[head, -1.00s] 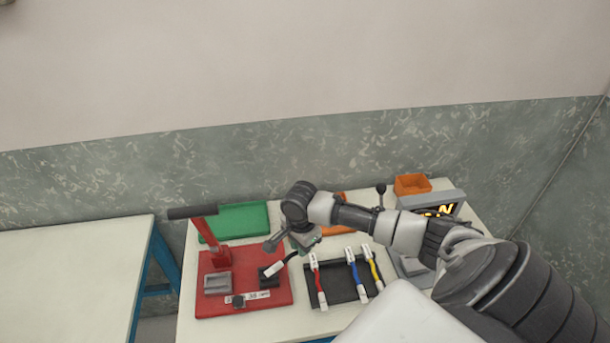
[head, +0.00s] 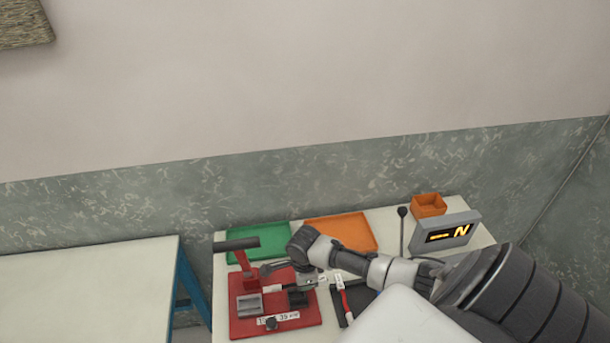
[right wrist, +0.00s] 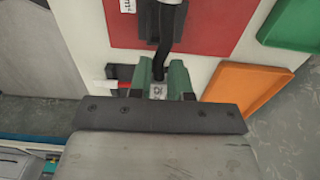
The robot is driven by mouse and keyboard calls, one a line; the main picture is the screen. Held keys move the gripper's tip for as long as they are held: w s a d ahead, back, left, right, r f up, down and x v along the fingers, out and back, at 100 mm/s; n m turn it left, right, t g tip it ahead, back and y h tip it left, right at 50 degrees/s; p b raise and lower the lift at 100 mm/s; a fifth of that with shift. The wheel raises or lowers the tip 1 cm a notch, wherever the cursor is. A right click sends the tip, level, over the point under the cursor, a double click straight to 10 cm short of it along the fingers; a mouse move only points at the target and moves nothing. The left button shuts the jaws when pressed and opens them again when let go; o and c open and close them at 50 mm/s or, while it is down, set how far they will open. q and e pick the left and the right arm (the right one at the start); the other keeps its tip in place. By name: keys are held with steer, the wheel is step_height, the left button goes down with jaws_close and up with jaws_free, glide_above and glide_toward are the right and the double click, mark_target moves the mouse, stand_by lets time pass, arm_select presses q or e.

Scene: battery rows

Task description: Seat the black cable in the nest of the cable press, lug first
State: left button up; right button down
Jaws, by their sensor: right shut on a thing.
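The cable press (head: 240,322) has a red base, a red upright and a black lever handle (head: 236,244). Its grey nest block (head: 249,306) sits at the left of the base. My right gripper (head: 306,281) is over the right part of the base, to the right of the nest. In the right wrist view its green jaws (right wrist: 160,80) are shut on the black cable (right wrist: 166,45), which runs away over the red base. A pale piece (head: 273,289) shows left of the gripper in the head view. The lug cannot be made out clearly. My left gripper is not in view.
Green (head: 258,229) and orange (head: 350,219) trays lie behind the press. The cable rack (head: 360,300), with a red cable (head: 344,295), is partly hidden by my arm. A display (head: 447,235) and an orange bin (head: 428,205) stand at the right.

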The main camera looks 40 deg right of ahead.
mark_target(279, 286)
steer(key=shift+w+a+f, duration=0.2)
steer(key=shift+w+a, duration=0.1)
steer(key=shift+a, duration=0.15)
steer(key=shift+w+a+f, duration=0.2)
steer(key=shift+a, duration=0.15)
steer(key=shift+w+a+f+b, duration=0.25)
steer(key=shift+w+a+f, duration=0.15)
steer(key=shift+a, duration=0.35)
steer(key=shift+w+a+f+b, duration=0.3)
steer(key=shift+w+a, duration=0.2)
steer(key=shift+a, duration=0.2)
steer(key=shift+w+a+f+b, duration=0.2)
steer(key=shift+w+a+f, duration=0.25)
steer(key=shift+a, duration=0.3)
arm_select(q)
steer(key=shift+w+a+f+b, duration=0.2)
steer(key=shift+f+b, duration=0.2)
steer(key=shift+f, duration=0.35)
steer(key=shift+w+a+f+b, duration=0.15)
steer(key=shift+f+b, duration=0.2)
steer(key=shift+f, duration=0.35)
arm_select(e)
steer(key=shift+f, duration=1.3)
steer(key=c, duration=1)
jaws_free()
